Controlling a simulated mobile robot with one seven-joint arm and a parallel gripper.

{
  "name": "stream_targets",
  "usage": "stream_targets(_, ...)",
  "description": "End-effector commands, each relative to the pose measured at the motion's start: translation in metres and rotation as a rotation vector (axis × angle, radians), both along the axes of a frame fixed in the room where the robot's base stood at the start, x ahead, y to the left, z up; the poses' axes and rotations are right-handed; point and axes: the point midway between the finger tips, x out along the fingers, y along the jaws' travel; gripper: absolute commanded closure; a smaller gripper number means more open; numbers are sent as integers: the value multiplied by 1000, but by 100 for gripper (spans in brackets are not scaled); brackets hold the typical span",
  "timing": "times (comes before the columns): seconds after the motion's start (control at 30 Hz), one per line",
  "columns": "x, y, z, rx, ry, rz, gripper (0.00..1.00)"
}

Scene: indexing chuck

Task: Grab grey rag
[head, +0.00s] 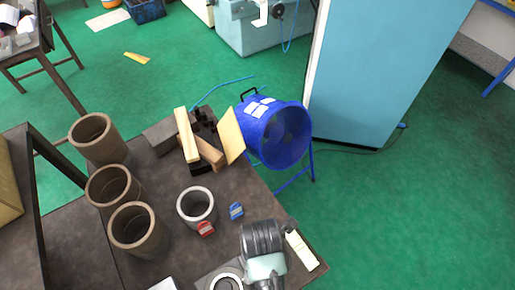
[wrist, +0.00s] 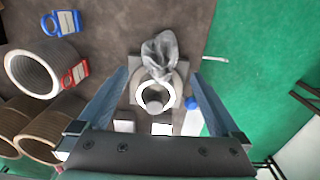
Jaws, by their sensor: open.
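The grey rag (wrist: 160,52) shows in the wrist view as a crumpled cloth, upper middle. It lies against the far side of a white-rimmed ring (wrist: 142,97) on a grey square base. My gripper (wrist: 160,80) is open. Its two blue-grey fingers stand left and right of the ring, with the rag just beyond and between their tips. Nothing is held. In the head view my arm's end covers the lower middle of the table, and I cannot make out the rag there.
Brown cylinders (head: 140,230) stand farther left. Wooden bars (head: 187,135) lie behind. A blue fan (head: 275,130) stands beyond the table. Green floor is on the right.

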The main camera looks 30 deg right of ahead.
Motion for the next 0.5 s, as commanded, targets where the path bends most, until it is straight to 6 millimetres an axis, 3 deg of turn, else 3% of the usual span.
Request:
stream_targets(0.27, 0, -1, -17, 0, 1, -1, 0)
stream_targets(0.5, 2, -4, -46, 0, 1, 0, 0)
